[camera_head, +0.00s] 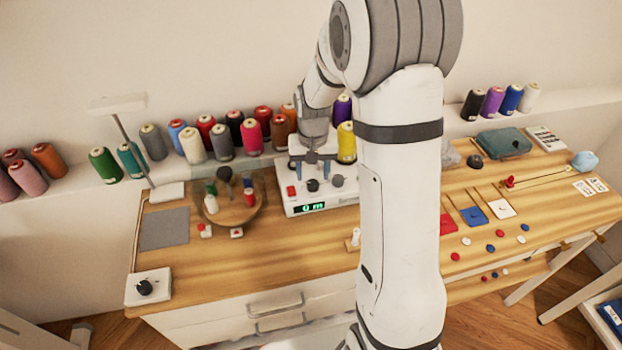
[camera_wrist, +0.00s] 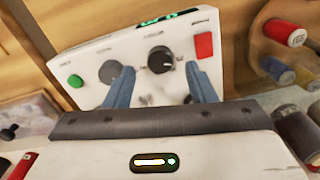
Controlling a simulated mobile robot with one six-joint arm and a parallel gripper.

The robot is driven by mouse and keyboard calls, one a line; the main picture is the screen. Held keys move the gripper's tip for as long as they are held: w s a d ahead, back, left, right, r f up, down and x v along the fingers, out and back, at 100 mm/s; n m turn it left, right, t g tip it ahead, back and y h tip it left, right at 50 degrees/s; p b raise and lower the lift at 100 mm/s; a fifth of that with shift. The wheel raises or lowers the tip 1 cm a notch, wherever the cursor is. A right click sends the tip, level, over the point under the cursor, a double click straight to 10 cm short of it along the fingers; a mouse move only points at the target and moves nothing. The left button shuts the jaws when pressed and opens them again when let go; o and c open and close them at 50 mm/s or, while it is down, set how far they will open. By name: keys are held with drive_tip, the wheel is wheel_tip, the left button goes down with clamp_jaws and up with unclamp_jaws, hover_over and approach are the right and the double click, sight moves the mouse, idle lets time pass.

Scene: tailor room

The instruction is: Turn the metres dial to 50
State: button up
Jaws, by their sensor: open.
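A white machine (camera_head: 318,198) on the table has a green display (camera_head: 313,207) that reads 0 m. A black dial (camera_head: 313,185) and a grey dial (camera_head: 337,181) sit on its top; I cannot read which is the metres dial. In the wrist view the black dial (camera_wrist: 160,60) lies beyond and between my fingertips, and the grey dial (camera_wrist: 111,72) is to its left. My gripper (camera_wrist: 164,80) is open and empty, with its two blue fingers apart. In the head view my gripper (camera_head: 317,160) hangs above the machine's dials.
A red button (camera_wrist: 204,46) and a green button (camera_wrist: 76,82) flank the dials. A round wooden tray (camera_head: 232,217) with small spools stands left of the machine. Thread cones (camera_head: 193,146) line the ledge behind.

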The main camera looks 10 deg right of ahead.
sight(313, 183)
drive_tip(key=shift+f, duration=1.7)
drive_tip(key=c, duration=0.9)
drive_tip(key=shift+a, duration=0.1)
drive_tip(key=shift+c, duration=0.3)
